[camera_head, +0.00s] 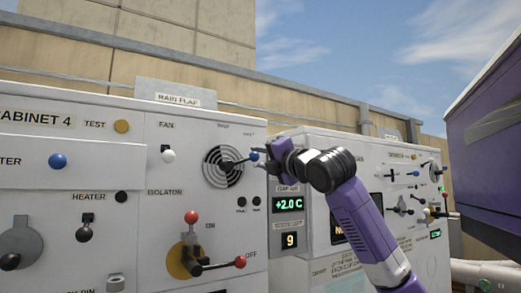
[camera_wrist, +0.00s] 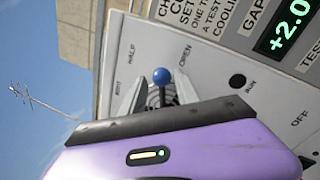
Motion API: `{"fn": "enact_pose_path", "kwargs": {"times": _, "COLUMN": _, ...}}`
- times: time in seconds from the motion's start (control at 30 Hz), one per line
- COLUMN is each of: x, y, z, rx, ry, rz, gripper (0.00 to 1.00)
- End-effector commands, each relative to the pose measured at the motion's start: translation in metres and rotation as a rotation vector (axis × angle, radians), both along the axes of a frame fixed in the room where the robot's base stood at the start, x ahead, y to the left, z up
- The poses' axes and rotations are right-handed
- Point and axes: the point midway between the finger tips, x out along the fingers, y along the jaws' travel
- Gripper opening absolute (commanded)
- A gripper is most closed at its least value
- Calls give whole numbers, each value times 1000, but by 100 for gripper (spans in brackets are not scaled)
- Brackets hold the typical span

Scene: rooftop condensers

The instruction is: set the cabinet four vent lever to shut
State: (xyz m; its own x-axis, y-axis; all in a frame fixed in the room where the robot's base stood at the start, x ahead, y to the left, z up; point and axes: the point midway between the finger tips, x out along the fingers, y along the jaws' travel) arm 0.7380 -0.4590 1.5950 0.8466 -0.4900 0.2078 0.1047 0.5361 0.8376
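The cabinet four vent lever is a dark rod with a blue ball knob (camera_head: 254,156), lying across the round slotted vent (camera_head: 217,174) and pointing right, slightly upward. My gripper (camera_head: 264,157) is at the knob end, reaching in from the right. In the wrist view the blue knob (camera_wrist: 162,76) stands between the two grey fingers of my gripper (camera_wrist: 158,92), which are apart with a gap around it. Labels HALF, OPEN and one that seems to read SHUT surround the lever. Much of the vent is hidden by my gripper there.
Cabinet 4 also carries a red-knobbed isolator lever (camera_head: 240,262), a white fan knob (camera_head: 168,156) and a blue knob (camera_head: 57,161) at left. A second panel with levers (camera_head: 413,174) and a purple unit (camera_head: 490,150) stand at right.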

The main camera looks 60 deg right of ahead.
Motion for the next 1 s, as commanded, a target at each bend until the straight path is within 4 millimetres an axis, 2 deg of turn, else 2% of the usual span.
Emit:
{"fn": "enact_pose_path", "kwargs": {"times": 0.1, "x": 15, "y": -9, "z": 5, "rx": 1, "ry": 1, "rz": 1, "gripper": 37}}
{"fn": "enact_pose_path", "kwargs": {"times": 0.23, "x": 26, "y": -15, "z": 7, "rx": 3, "ry": -1, "rz": 1, "gripper": 37}}
{"fn": "enact_pose_path", "kwargs": {"times": 0.6, "x": 32, "y": -18, "z": 8, "rx": 1, "ry": -2, "rz": 1, "gripper": 37}}
{"fn": "enact_pose_path", "kwargs": {"times": 0.67, "x": 32, "y": -18, "z": 8, "rx": 1, "ry": -2, "rz": 1, "gripper": 27}}
{"fn": "enact_pose_path", "kwargs": {"times": 0.8, "x": 32, "y": -18, "z": 8, "rx": 1, "ry": -2, "rz": 1, "gripper": 0}}
{"fn": "enact_pose_path", "kwargs": {"times": 1.0, "x": 31, "y": -18, "z": 8, "rx": 1, "ry": -2, "rz": 1, "gripper": 0}}
